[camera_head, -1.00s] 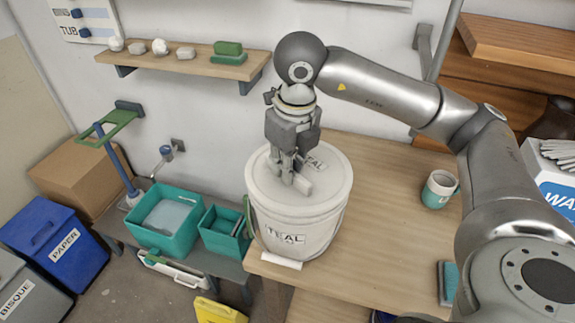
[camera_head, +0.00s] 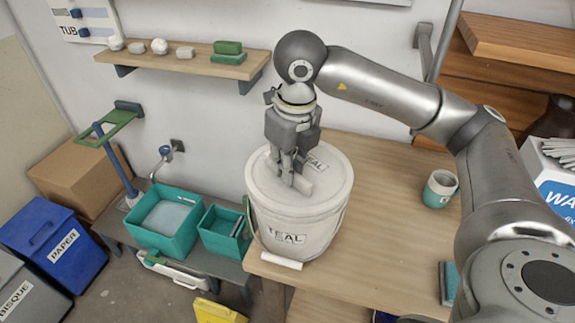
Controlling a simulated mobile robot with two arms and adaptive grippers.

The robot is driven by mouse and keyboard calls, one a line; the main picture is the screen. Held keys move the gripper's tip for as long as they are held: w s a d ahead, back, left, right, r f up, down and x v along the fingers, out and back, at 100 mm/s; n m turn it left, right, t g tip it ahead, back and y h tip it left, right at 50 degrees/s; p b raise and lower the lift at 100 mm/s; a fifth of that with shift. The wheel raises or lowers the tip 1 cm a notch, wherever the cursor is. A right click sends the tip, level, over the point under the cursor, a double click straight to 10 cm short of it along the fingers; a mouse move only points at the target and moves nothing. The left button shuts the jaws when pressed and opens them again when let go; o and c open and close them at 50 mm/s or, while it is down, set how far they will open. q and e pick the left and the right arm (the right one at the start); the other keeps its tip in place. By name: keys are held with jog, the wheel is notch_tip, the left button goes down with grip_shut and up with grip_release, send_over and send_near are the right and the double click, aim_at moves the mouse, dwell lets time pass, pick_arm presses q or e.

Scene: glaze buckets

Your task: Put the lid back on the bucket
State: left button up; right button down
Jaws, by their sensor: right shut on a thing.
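A white bucket (camera_head: 290,240) labelled TEAL stands upright at the left end of the wooden table. A white lid (camera_head: 328,187), also labelled TEAL, lies on top of the bucket and covers its mouth, looking level. Whether its rim is pressed down all round I cannot tell. My right gripper (camera_head: 296,183) points down at the middle of the lid and is shut on the lid's handle, which its fingers mostly hide. My left gripper is not in view.
The wooden table (camera_head: 385,190) is clear right of the bucket up to a white and teal mug (camera_head: 440,188). A teal tub (camera_head: 163,245) and a smaller teal box (camera_head: 222,240) stand on a lower bench at left. A shelf (camera_head: 190,62) hangs behind.

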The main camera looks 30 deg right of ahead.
jog(key=c, duration=1.4)
grip_release()
jog(key=shift+c, duration=0.2)
jog(key=shift+o, duration=0.4)
jog(key=o, duration=0.4)
jog(key=shift+r, duration=0.1)
jog(key=shift+r+p, duration=2.2)
jog(key=shift+r, duration=1.25)
jog(key=shift+c, duration=0.4)
